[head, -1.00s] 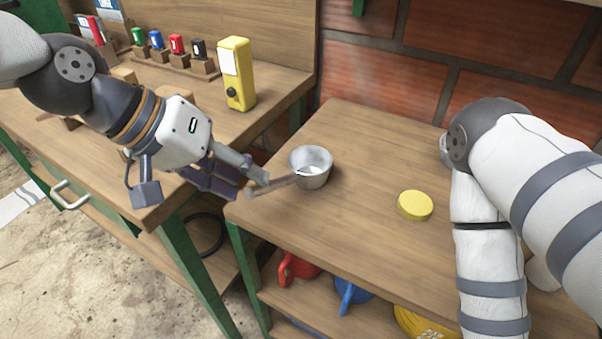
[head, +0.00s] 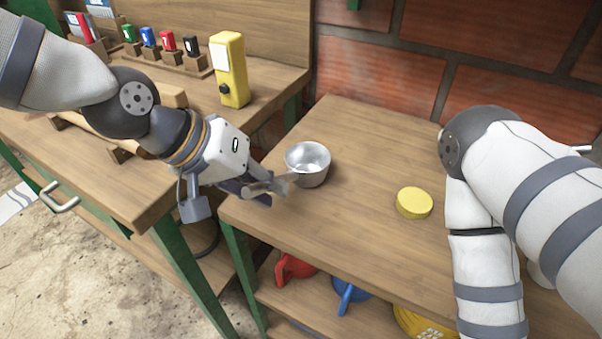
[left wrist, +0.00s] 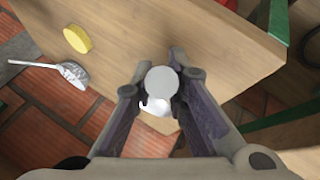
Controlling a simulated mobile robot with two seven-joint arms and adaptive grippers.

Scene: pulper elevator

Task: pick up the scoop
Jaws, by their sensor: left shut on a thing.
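The scoop is a metal cup (head: 308,165) with a handle (head: 258,189) pointing left, at the left part of the small wooden table (head: 360,220). My left gripper (head: 268,190) is shut on the handle, left of the cup near the table's left edge. In the left wrist view a pale round end (left wrist: 161,82) shows between the two fingers, with a bright part just below it. I cannot tell whether the cup touches the table. My right gripper is out of view.
A yellow round lid (head: 414,203) lies on the table to the right. A yellow device (head: 229,70) stands on the left bench. The left wrist view shows a white-handled, spoon-like thing (left wrist: 70,73). Red (head: 293,267) and blue (head: 350,292) items sit on the lower shelf.

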